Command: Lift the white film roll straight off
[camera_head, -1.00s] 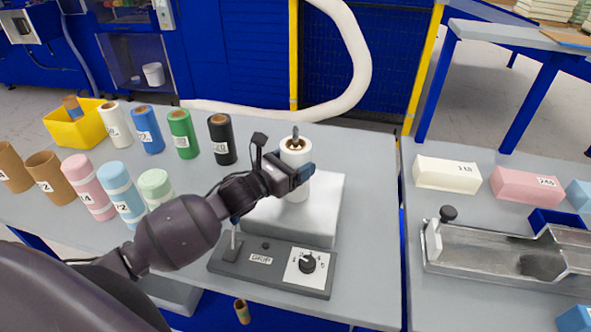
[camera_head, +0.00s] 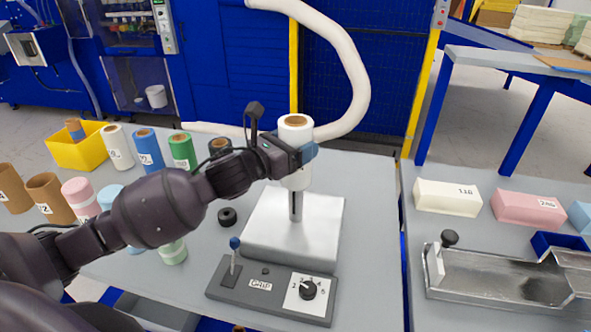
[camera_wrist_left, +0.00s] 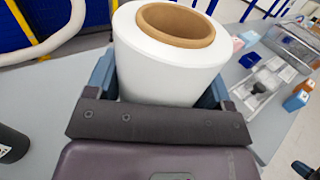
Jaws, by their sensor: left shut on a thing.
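The white film roll (camera_head: 296,134) with its brown core is upright above the grey block (camera_head: 265,228) in the head view. My left gripper (camera_head: 304,157) is shut around the roll's side and holds it up. A dark spindle (camera_head: 296,206) stands on the block and shows below the roll; whether its tip is still inside the core is hidden. In the left wrist view the roll (camera_wrist_left: 165,62) sits between the two blue fingers, its core open at the top. My right gripper is not in view.
A control box (camera_head: 270,289) with a blue-knobbed lever and a dial is in front of the block. A black ring (camera_head: 228,217) lies left of it. Several coloured rolls and a yellow bin (camera_head: 75,152) stand at the left. A metal trough (camera_head: 505,275) is on the right table.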

